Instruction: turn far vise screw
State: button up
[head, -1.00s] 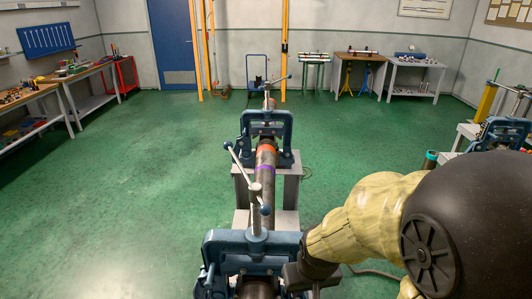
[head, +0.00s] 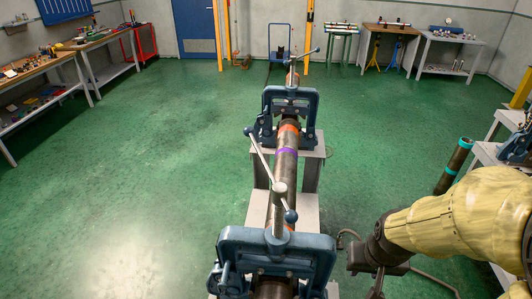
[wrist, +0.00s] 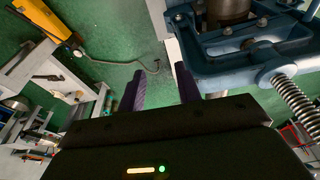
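The far vise (head: 290,100) is a blue yoke on a grey stand, clamping a dark pipe (head: 287,165) with orange and purple bands. Its screw (head: 293,72) stands upright on top with a slanted bar handle. The near vise (head: 277,245) clamps the pipe's near part. Its screw (head: 280,200) carries a long slanted handle with ball ends. My gripper (head: 376,289) is right of the near vise, apart from it and well short of the far one. In the wrist view its two dark fingers (wrist: 158,88) are apart with nothing between them, beside a blue vise (wrist: 240,60) and its threaded screw (wrist: 297,100).
A teal-banded pipe (head: 455,165) leans at the right near another bench. Workbenches (head: 75,60) line the left wall, and tables (head: 390,35) stand at the back. The green floor (head: 160,150) left of the vises is clear. A cable lies on the floor at right.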

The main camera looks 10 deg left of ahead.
jog(key=w+a+r+n+p, duration=0.1)
jog(key=w+a+r, duration=0.15)
jog(key=w, duration=0.35)
jog(key=w+a+r+n, duration=0.1)
jog(key=w+a+r, duration=0.1)
jog(key=w+r, duration=0.25)
notch_tip(320, 180, up, 23)
jog(key=n+g+h+p, duration=0.2)
jog(key=n+p, duration=0.1)
send_over(264, 161)
jog(key=s+a, duration=0.2)
jog(key=a, duration=0.1)
jog(key=shift+w+a, duration=0.15)
jog(key=shift+f, duration=0.1)
jog(key=d+f+b, duration=0.1)
jog(key=f+b, duration=0.1)
jog(key=f, duration=0.3)
jog(key=w+d+f+b, duration=0.1)
jog(key=f, duration=0.5)
jog(key=d+f+b, duration=0.1)
jog(key=f+b, duration=0.1)
jog(key=f, duration=0.4)
jog(key=shift+w+b, duration=0.25)
jog(key=shift+b, duration=0.1)
